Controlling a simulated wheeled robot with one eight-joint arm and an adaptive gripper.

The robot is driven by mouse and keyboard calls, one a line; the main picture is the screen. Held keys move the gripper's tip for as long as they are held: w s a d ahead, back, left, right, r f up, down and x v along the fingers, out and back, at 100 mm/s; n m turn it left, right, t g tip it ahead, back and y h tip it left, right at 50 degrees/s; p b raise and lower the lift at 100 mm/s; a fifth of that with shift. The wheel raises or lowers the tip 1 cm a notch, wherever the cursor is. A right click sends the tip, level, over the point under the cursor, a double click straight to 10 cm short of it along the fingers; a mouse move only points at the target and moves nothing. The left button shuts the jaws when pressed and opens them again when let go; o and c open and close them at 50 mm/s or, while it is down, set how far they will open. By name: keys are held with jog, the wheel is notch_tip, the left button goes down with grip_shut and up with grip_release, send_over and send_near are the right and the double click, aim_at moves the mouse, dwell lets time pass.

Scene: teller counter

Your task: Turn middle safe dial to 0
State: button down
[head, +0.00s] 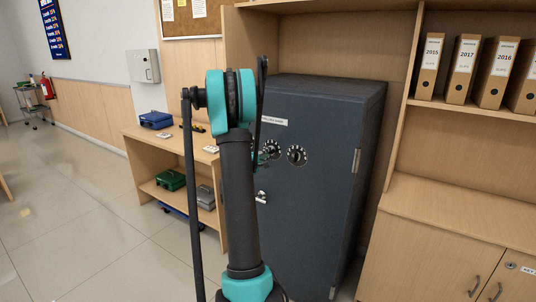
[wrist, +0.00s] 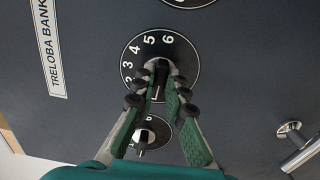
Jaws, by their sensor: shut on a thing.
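The grey safe (head: 318,140) stands in the middle of the head view. Its middle dial (wrist: 132,73) is a black disc with white numerals; 2 to 6 can be read, and the rest is partly covered by my fingers. My gripper (wrist: 160,72) is shut on the dial's central knob, one finger on each side. In the head view my arm hides most of the gripper, and the middle dial (head: 272,146) shows just right of the arm. Which number the dial is set to cannot be told.
A neighbouring dial (head: 297,155) is to the right; another dial (wrist: 152,133) is close below the fingers in the wrist view. A metal handle (wrist: 297,143) sticks out of the safe door. Shelves with binders (head: 464,68) stand right; a low wooden table (head: 150,135) stands left.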

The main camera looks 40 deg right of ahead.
jog(key=c, duration=1.6)
grip_release()
jog(key=shift+o, duration=0.2)
jog(key=shift+a, duration=0.15)
jog(key=v, duration=1.1)
jog(key=shift+s+a, duration=0.2)
jog(key=shift+a, duration=0.15)
jog(key=shift+f, duration=0.1)
